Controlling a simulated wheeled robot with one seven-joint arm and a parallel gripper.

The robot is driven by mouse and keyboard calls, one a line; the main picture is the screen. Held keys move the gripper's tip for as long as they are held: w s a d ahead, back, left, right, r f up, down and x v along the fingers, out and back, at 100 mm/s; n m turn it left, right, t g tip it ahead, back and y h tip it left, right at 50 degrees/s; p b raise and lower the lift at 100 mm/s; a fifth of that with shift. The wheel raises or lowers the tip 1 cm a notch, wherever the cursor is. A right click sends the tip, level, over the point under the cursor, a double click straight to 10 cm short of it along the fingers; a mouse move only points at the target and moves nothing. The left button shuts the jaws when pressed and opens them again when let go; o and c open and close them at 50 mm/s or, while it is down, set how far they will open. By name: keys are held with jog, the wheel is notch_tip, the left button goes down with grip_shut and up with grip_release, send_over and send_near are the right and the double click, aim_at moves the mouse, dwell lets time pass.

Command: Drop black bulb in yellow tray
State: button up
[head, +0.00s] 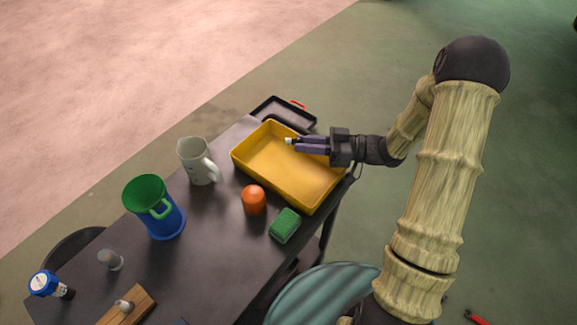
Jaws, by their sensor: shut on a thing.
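The yellow tray (240,157) lies at the far right end of the dark table, and its inside looks empty. My gripper (297,146) is over the tray, reaching in from the right. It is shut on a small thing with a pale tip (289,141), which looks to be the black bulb. The fingers hide most of it, so its dark part is hard to make out. I cannot tell how high it hangs above the tray floor.
A black tray (283,112) sits behind the yellow one. A grey pitcher (196,160), a blue and green jug (155,210), an orange object (254,200) and a green sponge (285,226) stand nearby. A greyish bulb-like object (110,260) and a wooden board (128,307) are at front left.

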jog(key=o, duration=0.8)
jog(key=d, duration=0.5)
jog(key=s+d, duration=0.1)
jog(key=d, duration=0.5)
jog(key=s+d, duration=0.1)
jog(key=d, duration=0.5)
jog(key=shift+d, duration=0.2)
jog(key=shift+w, duration=0.1)
